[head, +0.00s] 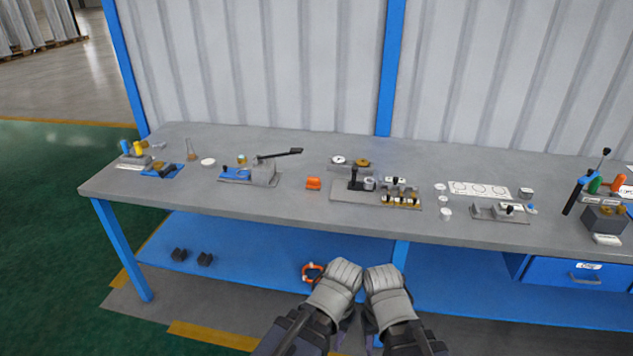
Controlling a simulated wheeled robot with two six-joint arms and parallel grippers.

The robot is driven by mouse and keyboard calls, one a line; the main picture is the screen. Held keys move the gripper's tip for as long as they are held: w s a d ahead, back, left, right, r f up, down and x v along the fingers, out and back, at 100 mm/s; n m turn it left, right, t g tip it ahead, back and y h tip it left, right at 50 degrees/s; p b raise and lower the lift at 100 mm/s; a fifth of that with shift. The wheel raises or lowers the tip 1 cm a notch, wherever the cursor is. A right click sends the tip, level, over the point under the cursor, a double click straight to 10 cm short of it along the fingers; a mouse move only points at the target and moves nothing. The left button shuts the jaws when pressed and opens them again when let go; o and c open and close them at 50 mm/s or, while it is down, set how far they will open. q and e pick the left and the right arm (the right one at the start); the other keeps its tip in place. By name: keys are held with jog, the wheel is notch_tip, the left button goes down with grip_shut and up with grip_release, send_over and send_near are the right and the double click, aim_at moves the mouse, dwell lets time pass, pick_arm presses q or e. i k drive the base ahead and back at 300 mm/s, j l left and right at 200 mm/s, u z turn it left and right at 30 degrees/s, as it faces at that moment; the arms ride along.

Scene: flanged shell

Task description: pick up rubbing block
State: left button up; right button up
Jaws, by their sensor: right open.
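I cannot tell for certain which item is the rubbing block. A small orange block (313,183) sits alone near the middle of the grey bench top. A small dark and brown piece (168,170) lies on a blue mat (152,172) at the bench's left end. My left gripper (345,268) and right gripper (382,272) are side by side at the bottom centre, in front of the bench and well short of both pieces. The right gripper is open and no object shows in it. The left gripper's fingers are too unclear to tell.
The grey bench (300,215) carries a lever press (263,173), a fixture plate (376,192) with several parts, and a tool holder (604,218) at right. An orange ring-shaped item (313,272) and two black blocks (192,256) lie on the blue lower shelf (240,258).

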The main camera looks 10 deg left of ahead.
aim_at(314, 183)
jog(key=i, duration=1.4)
jog(key=j+u, duration=0.05)
